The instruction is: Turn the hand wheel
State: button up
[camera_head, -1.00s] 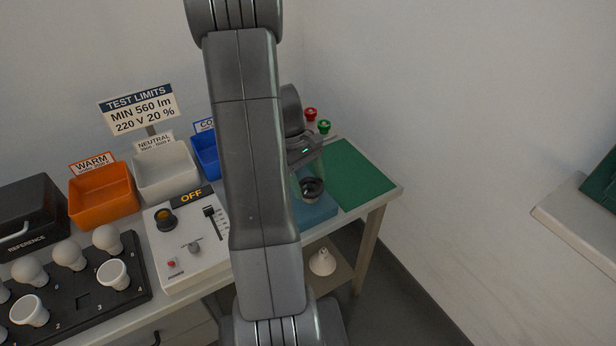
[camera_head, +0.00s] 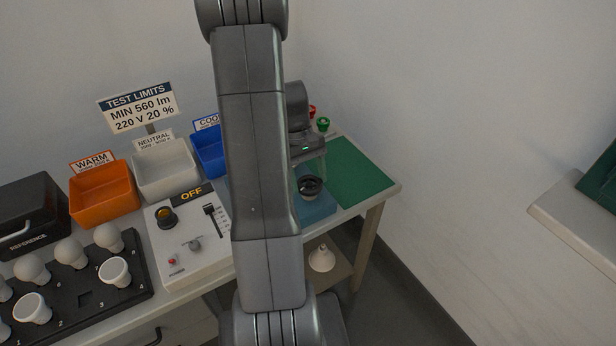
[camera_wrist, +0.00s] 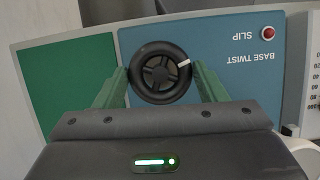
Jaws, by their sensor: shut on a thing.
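The hand wheel (camera_wrist: 160,72) is a small black spoked wheel with one white mark on its rim. It stands on the blue "BASE TWIST" panel (camera_wrist: 223,60). My gripper (camera_wrist: 159,86) has its green fingers on either side of the wheel's rim and is shut on it. The white mark points to the upper right in the wrist view. In the head view the wheel (camera_head: 311,187) shows at the right of my arm, on the blue panel (camera_head: 318,208). My arm hides part of the bench there.
A red "SLIP" lamp (camera_wrist: 268,32) is on the panel. A green mat (camera_head: 362,173) lies to the right. A control box reading "OFF" (camera_head: 190,245), bins and a black bulb tray (camera_head: 130,280) lie to the left. Green and red knobs (camera_head: 323,125) stand behind.

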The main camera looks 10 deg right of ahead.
jog(key=o, duration=1)
jog(key=v, duration=1.4)
jog(key=shift+s+d, duration=0.1)
jog(key=x, duration=1.4)
